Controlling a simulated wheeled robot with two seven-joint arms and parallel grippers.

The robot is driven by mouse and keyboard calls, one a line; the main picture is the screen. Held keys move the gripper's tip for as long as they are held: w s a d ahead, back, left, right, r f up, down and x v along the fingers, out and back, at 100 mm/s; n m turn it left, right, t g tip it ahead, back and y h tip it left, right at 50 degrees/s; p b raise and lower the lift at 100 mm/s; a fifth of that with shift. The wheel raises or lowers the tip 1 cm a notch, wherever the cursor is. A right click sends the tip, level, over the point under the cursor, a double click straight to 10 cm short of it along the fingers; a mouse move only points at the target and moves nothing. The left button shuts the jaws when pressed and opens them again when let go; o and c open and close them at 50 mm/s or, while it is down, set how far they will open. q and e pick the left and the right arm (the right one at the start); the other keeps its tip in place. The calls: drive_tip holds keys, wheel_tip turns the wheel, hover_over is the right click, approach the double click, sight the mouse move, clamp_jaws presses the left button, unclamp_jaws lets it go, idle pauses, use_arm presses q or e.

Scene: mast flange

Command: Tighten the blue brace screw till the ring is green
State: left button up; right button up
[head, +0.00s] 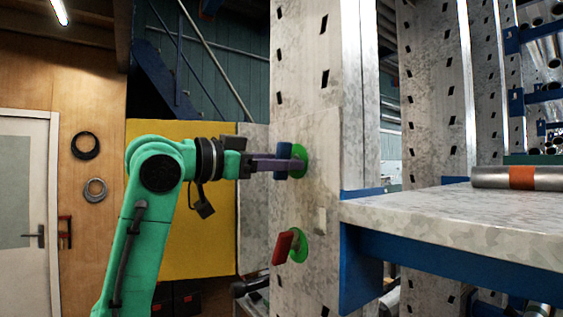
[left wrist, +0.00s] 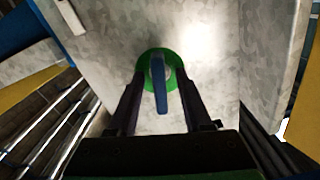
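The blue brace screw (head: 284,153) is on the upper part of the grey metal post, with its handle upright in the head view. The ring (head: 300,158) around its base is green, and it also shows green in the left wrist view (left wrist: 146,74). My left gripper (head: 286,164) reaches in from the left at the blue handle. In the left wrist view its two fingers (left wrist: 160,92) stand on either side of the blue handle (left wrist: 160,95), with gaps visible on both sides. My right gripper is not in view.
A red handle (head: 283,247) with a green ring (head: 299,246) sits lower on the same post (head: 300,90). A grey shelf (head: 460,220) with a blue edge projects at the right and bears a metal tube (head: 500,178). A yellow panel (head: 200,225) stands behind my left arm.

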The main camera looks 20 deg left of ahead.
use_arm(q)
drive_tip(key=b+v, duration=0.1)
drive_tip(key=v, duration=0.4)
drive_tip(key=shift+s+b, duration=0.1)
drive_tip(key=shift+b, duration=0.2)
drive_tip(key=shift+d, duration=0.1)
idle(0.4)
